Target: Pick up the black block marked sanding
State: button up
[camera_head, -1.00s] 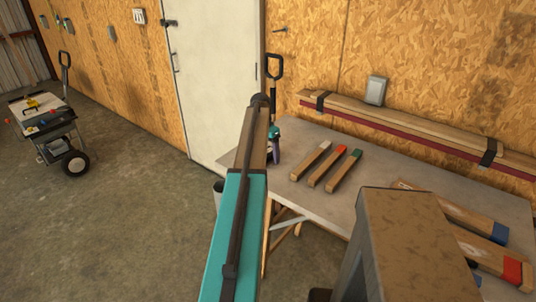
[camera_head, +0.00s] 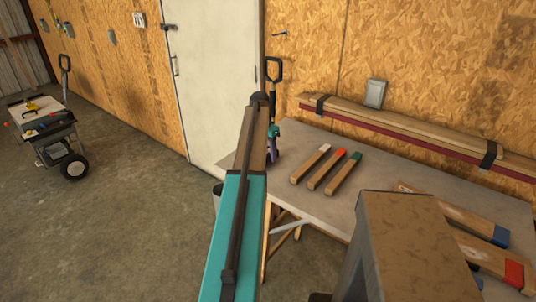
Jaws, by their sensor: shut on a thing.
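My gripper (camera_head: 272,148) shows as a small teal and purple shape just right of my arm's far end, over the table's left end. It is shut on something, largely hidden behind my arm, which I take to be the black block. The block itself and its sanding mark cannot be made out. The grey table (camera_head: 320,205) stands against the wood-panel wall.
Three wooden sticks with white (camera_head: 310,164), red (camera_head: 328,170) and green (camera_head: 344,173) ends lie on the table. Larger blue-ended (camera_head: 480,226) and red-ended (camera_head: 500,265) pieces lie at right. A cart (camera_head: 50,128) stands far left. The floor between is clear.

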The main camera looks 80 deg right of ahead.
jog(key=shift+r, duration=0.75)
jog(key=shift+a+r+b, duration=0.15)
jog(key=shift+a+b, duration=0.1)
jog(key=shift+b, duration=0.1)
jog(key=a+b, duration=0.1)
jog(key=a, duration=0.4)
jog(key=a+r+b, duration=0.1)
jog(key=a, duration=0.4)
jog(key=a+b, duration=0.1)
jog(key=a, duration=0.4)
jog(key=shift+s+a+r, duration=0.2)
jog(key=shift+a+r, duration=0.05)
